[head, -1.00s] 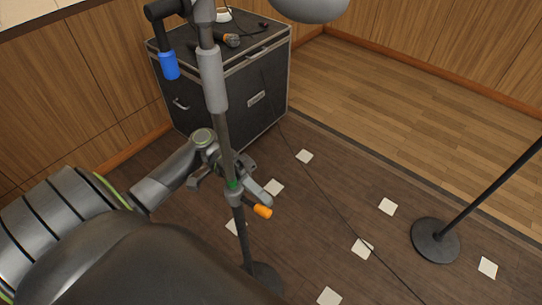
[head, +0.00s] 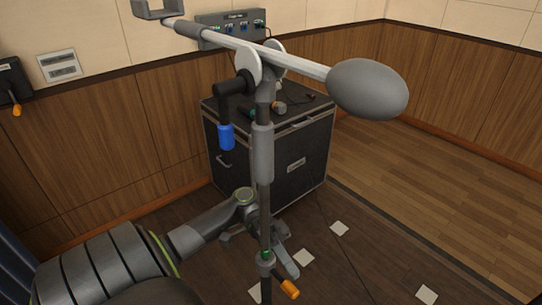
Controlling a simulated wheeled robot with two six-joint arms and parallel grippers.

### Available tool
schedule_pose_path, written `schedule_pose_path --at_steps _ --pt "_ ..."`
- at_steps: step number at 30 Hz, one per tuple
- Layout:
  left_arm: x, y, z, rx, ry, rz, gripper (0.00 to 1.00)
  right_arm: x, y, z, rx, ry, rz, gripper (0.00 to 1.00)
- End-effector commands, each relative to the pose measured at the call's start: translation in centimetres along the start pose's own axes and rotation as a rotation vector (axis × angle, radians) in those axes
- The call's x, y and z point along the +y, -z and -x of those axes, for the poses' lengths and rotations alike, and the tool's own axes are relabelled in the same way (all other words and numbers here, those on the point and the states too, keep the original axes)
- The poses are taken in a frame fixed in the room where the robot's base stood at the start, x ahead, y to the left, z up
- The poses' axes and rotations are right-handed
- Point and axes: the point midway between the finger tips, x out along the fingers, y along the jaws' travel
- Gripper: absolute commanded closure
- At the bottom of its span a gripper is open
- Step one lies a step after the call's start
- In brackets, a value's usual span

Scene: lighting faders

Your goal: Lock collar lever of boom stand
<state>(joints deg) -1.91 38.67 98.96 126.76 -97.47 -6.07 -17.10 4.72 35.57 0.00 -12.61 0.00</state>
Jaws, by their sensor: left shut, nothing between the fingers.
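The boom stand has a dark upright pole (head: 264,205) and a boom (head: 265,57) with a large grey oval head (head: 368,89). Low on the pole is a collar (head: 266,258) with a green band. Its lever (head: 289,288) has an orange tip that points down and right. A blue-handled lever (head: 226,136) hangs from the boom joint. My left gripper (head: 289,264) is shut and empty. It is beside the pole near the collar, just above the orange lever; the pole hides part of it. I cannot tell whether it touches. My right gripper is out of view.
A black equipment case (head: 270,160) stands behind the pole with small items on top. A panel with blue knobs (head: 232,29) is on the back wall. An orange-handled wall box (head: 12,82) is at far left.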

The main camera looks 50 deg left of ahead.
Motion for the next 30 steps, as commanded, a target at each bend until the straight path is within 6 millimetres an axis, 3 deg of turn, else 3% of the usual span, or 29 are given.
schedule_pose_path --at_steps 12,18,24,30 --pt "-0.3 0.1 9.9 0.003 0.005 0.002 1.0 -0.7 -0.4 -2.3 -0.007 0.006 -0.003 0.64" --pt "-0.2 0.1 13.7 0.003 0.001 0.0 1.0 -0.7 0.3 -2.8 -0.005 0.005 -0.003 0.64" --pt "-0.1 0.0 15.6 0.001 0.001 -0.001 1.0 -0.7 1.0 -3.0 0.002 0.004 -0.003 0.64" --pt "0.0 0.0 16.0 0.0 0.0 -0.001 1.0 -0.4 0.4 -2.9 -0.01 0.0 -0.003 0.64"
